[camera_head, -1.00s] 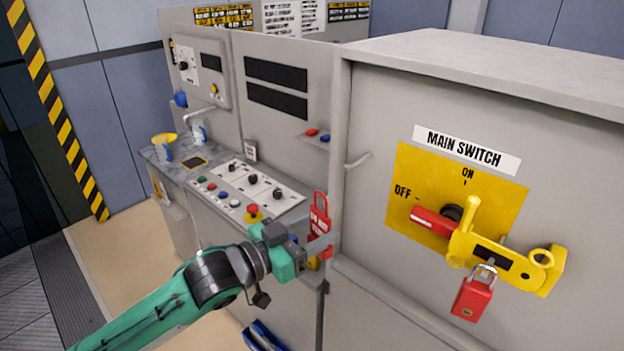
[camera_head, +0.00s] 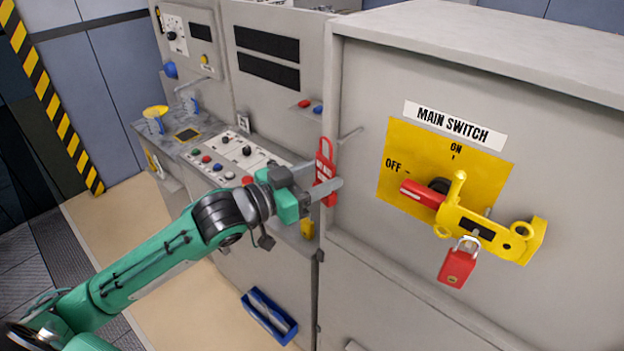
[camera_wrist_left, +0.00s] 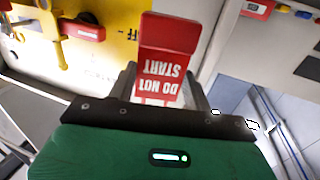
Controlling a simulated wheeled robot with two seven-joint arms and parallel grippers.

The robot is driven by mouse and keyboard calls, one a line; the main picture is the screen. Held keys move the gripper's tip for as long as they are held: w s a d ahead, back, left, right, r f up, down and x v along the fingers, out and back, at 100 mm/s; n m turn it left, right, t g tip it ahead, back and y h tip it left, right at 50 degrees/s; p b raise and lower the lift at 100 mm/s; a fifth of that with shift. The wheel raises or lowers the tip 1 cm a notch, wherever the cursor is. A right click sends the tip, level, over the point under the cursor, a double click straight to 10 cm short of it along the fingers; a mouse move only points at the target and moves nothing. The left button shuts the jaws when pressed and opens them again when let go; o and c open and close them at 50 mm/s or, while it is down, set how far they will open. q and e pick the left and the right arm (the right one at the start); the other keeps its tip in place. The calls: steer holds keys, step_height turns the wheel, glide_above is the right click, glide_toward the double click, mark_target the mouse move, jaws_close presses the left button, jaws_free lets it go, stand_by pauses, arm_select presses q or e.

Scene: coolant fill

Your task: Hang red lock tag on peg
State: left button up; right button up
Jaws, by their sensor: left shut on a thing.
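The red lock tag (camera_head: 324,168), with a loop at its top, is upright in my left gripper (camera_head: 318,190), which is shut on it. In the left wrist view the tag (camera_wrist_left: 165,60) stands between the two fingers and reads DO NOT START upside down. A thin grey peg (camera_head: 351,133) sticks out of the panel beside the main switch cabinet. The tag's loop is just left of the peg and slightly lower in the head view; they appear apart, though depth is hard to judge. My right gripper is not in view.
The main switch cabinet (camera_head: 560,110) stands close on the right, with a yellow switch plate (camera_head: 400,150) and a hanging red padlock (camera_head: 457,266). A control panel (camera_head: 236,151) with buttons lies behind my gripper. A blue bin (camera_head: 269,316) sits low down. A yellow funnel (camera_head: 155,112) stands at the back left.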

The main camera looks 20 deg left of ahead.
mark_target(321, 173)
arm_select(q)
steer(key=shift+w+d+f, duration=0.1)
steer(key=shift+w+d, duration=0.2)
steer(key=shift+w, duration=0.5)
steer(key=shift+w+d, duration=0.3)
steer(key=shift+w, duration=0.4)
steer(key=shift+w+d+f+b, duration=0.1)
steer(key=shift+w+d+b, duration=0.1)
steer(key=shift+w, duration=0.15)
steer(key=shift+w+d+f+b, duration=0.1)
steer(key=shift+w+b, duration=0.05)
steer(key=shift+w, duration=0.2)
steer(key=shift+w+d+f, duration=0.15)
steer(key=shift+w+f, duration=0.35)
steer(key=shift+f, duration=0.2)
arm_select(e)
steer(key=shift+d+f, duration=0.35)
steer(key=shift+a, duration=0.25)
arm_select(q)
steer(key=o, duration=1)
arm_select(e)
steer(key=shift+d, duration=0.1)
